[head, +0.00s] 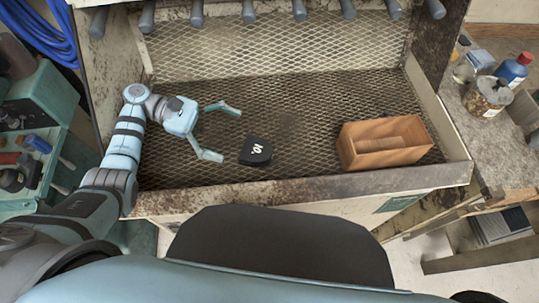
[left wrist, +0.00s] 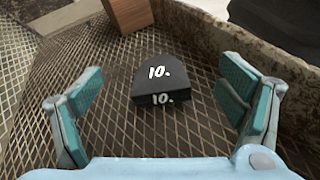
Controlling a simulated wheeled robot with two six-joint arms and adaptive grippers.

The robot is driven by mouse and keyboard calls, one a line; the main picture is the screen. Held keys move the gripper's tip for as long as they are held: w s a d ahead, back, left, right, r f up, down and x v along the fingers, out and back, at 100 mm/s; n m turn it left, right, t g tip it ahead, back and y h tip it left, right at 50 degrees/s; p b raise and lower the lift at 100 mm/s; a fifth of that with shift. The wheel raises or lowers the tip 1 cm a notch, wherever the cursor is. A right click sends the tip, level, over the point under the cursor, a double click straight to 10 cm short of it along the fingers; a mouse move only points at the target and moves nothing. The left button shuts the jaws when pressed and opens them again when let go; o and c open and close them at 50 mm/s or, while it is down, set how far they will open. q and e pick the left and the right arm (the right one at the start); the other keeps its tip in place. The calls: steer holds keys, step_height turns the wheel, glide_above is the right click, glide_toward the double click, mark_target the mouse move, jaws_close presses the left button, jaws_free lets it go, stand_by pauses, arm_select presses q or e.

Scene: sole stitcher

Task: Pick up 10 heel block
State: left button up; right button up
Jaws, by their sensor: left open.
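The black heel block (head: 256,151) marked "10" in white lies on the mesh floor of the workbench tray, near its front wall. In the left wrist view the block (left wrist: 162,82) sits ahead of my fingers, centred between them, with its number on the top and on the near face. My left gripper (head: 222,131) is open and empty, just left of the block and apart from it. Its two teal fingers (left wrist: 158,112) show at the left and right of the wrist view. My right gripper is not seen.
A wooden box (head: 384,143), open on top, stands on the mesh right of the block. The tray's rusty front wall (head: 310,188) runs close to the block. Grey handles line the back edge. Jars and a blue bottle (head: 512,69) stand outside at right. The mesh behind the block is clear.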

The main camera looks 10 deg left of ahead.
mark_target(253, 148)
arm_select(q)
steer(key=f+n, duration=0.1)
steer(key=a+f+n+y, duration=0.1)
steer(key=f, duration=0.1)
steer(key=shift+w, duration=0.2)
steer(key=x, duration=0.7)
steer(key=shift+w+d+r, duration=0.2)
steer(key=shift+w, duration=0.1)
steer(key=c, duration=1.4)
